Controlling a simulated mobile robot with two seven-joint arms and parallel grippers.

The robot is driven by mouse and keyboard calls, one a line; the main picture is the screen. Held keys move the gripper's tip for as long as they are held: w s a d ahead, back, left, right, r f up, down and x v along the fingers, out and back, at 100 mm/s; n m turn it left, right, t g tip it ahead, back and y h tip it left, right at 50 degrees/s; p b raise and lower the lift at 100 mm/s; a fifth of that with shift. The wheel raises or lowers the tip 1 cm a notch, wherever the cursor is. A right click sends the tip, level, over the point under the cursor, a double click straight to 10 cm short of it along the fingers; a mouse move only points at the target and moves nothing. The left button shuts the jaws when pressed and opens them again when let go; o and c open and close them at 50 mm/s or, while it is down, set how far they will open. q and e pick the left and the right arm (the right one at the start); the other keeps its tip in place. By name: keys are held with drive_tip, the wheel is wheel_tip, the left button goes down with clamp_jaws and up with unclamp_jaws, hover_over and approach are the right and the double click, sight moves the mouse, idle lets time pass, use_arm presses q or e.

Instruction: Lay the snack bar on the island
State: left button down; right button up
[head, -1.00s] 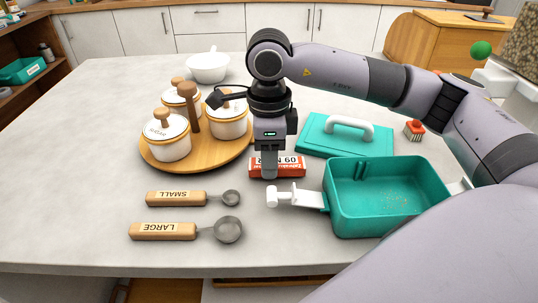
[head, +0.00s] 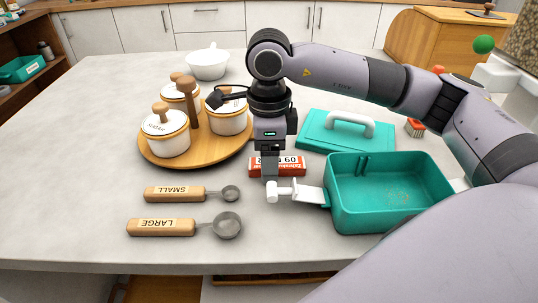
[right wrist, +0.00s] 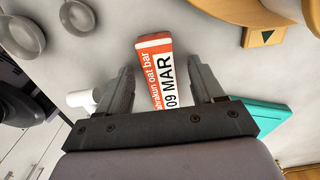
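The snack bar (head: 290,166), red and white with "09 MAR" on it, lies flat on the pale grey island (head: 80,130). My right gripper (head: 270,178) points down over the bar's left part. In the right wrist view the right gripper (right wrist: 162,72) has its fingers on either side of the bar (right wrist: 155,55). A gap shows between each finger and the bar, so the gripper is open. The bar's near end is hidden behind the gripper body. My left gripper is not in view.
A teal lunch box (head: 385,215) with a white latch (head: 282,191) is close right of the gripper. Its teal lid (head: 315,140) lies behind. A wooden tray (head: 150,155) with jars and two measuring spoons (head: 175,193) are left. The front-left island is clear.

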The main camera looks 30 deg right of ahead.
wheel_tip(320, 180, up, 7)
drive_tip(key=shift+r, duration=0.1)
idle(0.5)
